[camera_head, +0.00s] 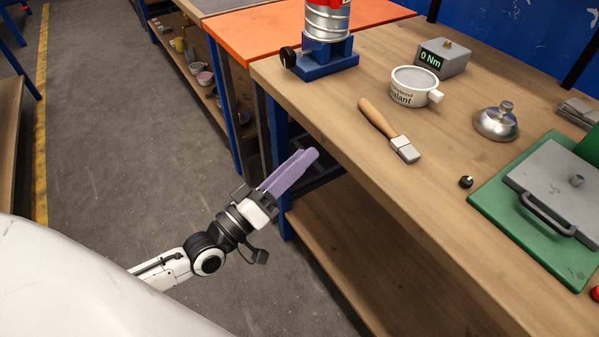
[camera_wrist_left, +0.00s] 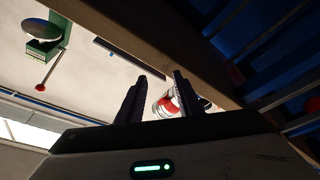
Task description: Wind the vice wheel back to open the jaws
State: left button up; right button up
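The blue vice (camera_head: 325,64) stands at the near left corner of the wooden bench. Its black wheel (camera_head: 288,57) is on its left side. A silver ribbed duct piece (camera_head: 327,22) with a red part stands upright in the vice, its top cut off by the frame. My left gripper (camera_head: 302,162), with purple fingers, is off the bench's left edge, below and apart from the wheel. In the left wrist view its fingers (camera_wrist_left: 158,85) are spread with nothing held. A red and silver cylinder (camera_wrist_left: 166,104), apparently the duct, shows beyond them. My right gripper is not in view.
On the wooden bench (camera_head: 370,150) are a brush (camera_head: 390,130), a sealant cup (camera_head: 415,86), a torque display (camera_head: 443,58), a metal dome (camera_head: 496,122) and a green press (camera_head: 535,215). An orange bench (camera_head: 285,30) adjoins behind. The floor at left is clear.

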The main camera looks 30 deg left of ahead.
pick_arm(q)
jog(key=shift+s+d+f+m+g, duration=0.25)
jog(key=shift+f+m+g, duration=0.1)
jog(key=shift+f, duration=0.25)
jog(key=shift+s+d+f+m+g, duration=0.1)
jog(key=shift+s+f+m+g, duration=0.2)
jog(key=shift+f, duration=0.25)
jog(key=shift+w, duration=0.15)
jog(key=s+d+f+m+g+y, duration=0.2)
jog(key=s+f+g, duration=0.3)
jog(key=s+f, duration=0.3)
jog(key=s+d+f+m+g+y, duration=0.2)
jog(key=s+f+m+g, duration=0.2)
jog(key=s+f, duration=0.5)
notch_tip(320, 180, down, 7)
jog(key=shift+s+r+g, duration=0.15)
jog(key=shift+s+g, duration=0.1)
jog(key=shift+g, duration=0.2)
jog(key=shift+d, duration=0.1)
